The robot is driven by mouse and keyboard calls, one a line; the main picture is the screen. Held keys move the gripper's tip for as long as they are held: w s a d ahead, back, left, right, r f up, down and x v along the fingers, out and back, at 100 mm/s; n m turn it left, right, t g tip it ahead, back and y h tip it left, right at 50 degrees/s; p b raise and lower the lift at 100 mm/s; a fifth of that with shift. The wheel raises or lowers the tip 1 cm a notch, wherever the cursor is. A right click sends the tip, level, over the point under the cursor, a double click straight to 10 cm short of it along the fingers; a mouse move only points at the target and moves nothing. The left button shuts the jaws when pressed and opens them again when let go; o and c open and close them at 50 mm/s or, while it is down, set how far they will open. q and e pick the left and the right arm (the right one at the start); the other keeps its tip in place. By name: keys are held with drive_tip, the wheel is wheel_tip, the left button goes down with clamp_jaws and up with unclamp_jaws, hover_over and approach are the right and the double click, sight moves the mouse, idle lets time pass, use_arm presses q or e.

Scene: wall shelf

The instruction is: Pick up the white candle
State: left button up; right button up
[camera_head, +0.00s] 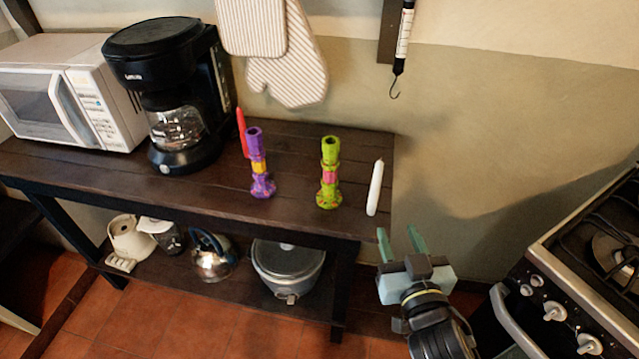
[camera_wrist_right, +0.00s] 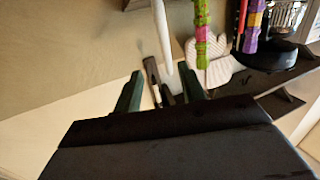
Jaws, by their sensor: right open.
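The white candle (camera_head: 375,188) stands upright near the right end of the dark wooden shelf table (camera_head: 215,195). My right gripper (camera_head: 400,240) is open and empty, in front of the table's right end, below and a little right of the candle. In the right wrist view the candle (camera_wrist_right: 162,35) shows above the gap between the open fingers (camera_wrist_right: 160,88); I see no contact. My left gripper is not in view.
A green candlestick (camera_head: 329,172) stands left of the candle. A purple candlestick (camera_head: 259,165) and a red candle (camera_head: 242,132) are farther left, near a coffee maker (camera_head: 170,90) and microwave (camera_head: 75,90). A stove (camera_head: 580,270) is at the right.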

sight(378, 182)
drive_tip(key=shift+n+t+y, duration=0.3)
drive_tip(key=w, duration=0.2)
drive_tip(key=w+a+r+p, duration=0.1)
drive_tip(key=w, duration=0.2)
drive_tip(key=w+r, duration=0.1)
drive_tip(key=w, duration=0.2)
drive_tip(key=shift+w+a+r+p, duration=0.2)
drive_tip(key=shift+a+r+p, duration=0.1)
drive_tip(key=shift+a, duration=0.1)
drive_tip(key=shift+w+d+f, duration=0.1)
drive_tip(key=shift+w+f, duration=0.1)
drive_tip(key=shift+w, duration=1.15)
drive_tip(key=shift+w+d+f, duration=0.1)
drive_tip(key=shift+w+f, duration=0.05)
drive_tip(key=shift+w, duration=1.2)
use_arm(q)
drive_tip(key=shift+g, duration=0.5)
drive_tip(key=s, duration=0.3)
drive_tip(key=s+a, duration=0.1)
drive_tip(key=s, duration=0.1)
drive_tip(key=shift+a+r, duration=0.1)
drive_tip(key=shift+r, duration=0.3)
use_arm(e)
clamp_jaws()
